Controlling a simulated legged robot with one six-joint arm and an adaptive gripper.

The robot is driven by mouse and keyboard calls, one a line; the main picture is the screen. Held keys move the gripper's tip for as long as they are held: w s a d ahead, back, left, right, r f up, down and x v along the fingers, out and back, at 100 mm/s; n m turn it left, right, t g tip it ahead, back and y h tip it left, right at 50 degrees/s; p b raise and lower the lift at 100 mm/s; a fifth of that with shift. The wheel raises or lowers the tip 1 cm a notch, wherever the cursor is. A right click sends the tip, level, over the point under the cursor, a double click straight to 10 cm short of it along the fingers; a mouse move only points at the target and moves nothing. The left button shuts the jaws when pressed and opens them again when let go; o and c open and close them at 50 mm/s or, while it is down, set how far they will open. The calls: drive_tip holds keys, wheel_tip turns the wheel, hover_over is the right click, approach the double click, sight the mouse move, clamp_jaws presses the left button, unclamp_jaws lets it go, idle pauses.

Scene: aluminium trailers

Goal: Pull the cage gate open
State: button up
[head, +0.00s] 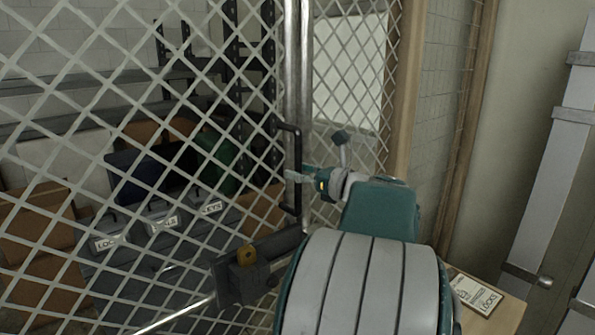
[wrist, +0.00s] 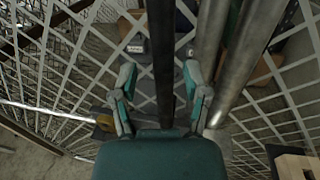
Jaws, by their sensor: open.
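The cage gate (head: 130,120) is a light diamond mesh panel on the left in the head view, and it appears shut against the metal post (head: 304,60). Its handle (head: 297,160) is a dark upright bar bent at both ends. In the wrist view the handle (wrist: 163,50) runs down the middle, between my two fingers. My gripper (head: 305,177) is at the handle's right side in the head view. In the wrist view my gripper (wrist: 160,75) is open, a finger on each side of the bar, with gaps visible. The handle's lower part is hidden by my gripper's body there.
A dark latch box (head: 245,275) with a yellow part sits low on the gate. Behind the mesh are labelled grey cases (head: 160,225), brown boxes (head: 35,215) and shelves. A wooden table (head: 500,312) with a sign (head: 473,293) stands at lower right.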

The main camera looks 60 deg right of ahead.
drive_tip(key=shift+w+d+f, duration=0.1)
drive_tip(key=shift+w+d, duration=0.25)
drive_tip(key=shift+w, duration=0.1)
drive_tip(key=c, duration=0.8)
drive_tip(key=shift+a, duration=0.15)
clamp_jaws()
drive_tip(key=shift+s, duration=0.1)
